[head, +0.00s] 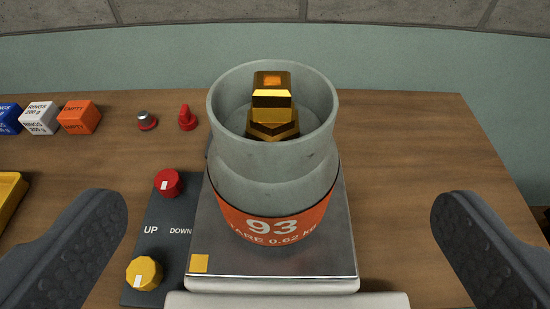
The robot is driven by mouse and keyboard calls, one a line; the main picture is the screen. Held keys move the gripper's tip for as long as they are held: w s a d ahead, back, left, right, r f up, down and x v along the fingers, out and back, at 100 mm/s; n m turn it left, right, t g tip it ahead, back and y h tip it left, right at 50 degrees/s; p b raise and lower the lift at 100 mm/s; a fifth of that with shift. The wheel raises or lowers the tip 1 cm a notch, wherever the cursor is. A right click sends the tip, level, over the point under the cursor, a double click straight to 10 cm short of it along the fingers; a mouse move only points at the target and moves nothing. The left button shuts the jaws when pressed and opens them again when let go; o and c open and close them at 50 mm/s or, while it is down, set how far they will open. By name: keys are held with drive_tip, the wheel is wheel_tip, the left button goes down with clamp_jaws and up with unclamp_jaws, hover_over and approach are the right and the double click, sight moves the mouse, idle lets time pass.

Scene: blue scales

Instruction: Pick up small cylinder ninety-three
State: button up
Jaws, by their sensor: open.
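The small cylinder ninety-three (272,178) stands upright on a silver scale plate (322,264) in the middle of the head view. It is grey-green with an orange band reading "93" and "TARE 0.62". The start of the lower text is partly cut off by the curve. A brass valve (272,104) sits inside its open collar. My gripper (281,226) is open, with one dark finger at the left and one at the right of the picture. The cylinder shows between the fingers, with clear gaps on both sides. Neither finger appears to touch it.
A dark panel (166,228) marked UP and DOWN, with a red knob (167,183) and a yellow knob (144,273), lies left of the plate. Blue, white and orange blocks (79,117) stand at the back left. The wooden table (410,150) is clear at right.

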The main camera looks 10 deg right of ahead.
sight(272, 112)
drive_tip(key=p+x, duration=0.1)
drive_tip(key=x, duration=0.7)
drive_tip(key=shift+s+d+p, duration=0.1)
drive_tip(key=shift+d+p, duration=0.05)
drive_tip(key=shift+p, duration=0.15)
drive_tip(key=shift+a+p+x, duration=0.2)
drive_tip(key=shift+p+x, duration=0.2)
drive_tip(key=shift+x, duration=0.55)
drive_tip(key=shift+p+x, duration=0.6)
drive_tip(key=shift+x, duration=1.2)
drive_tip(key=shift+a, duration=0.1)
drive_tip(key=c, duration=2.1)
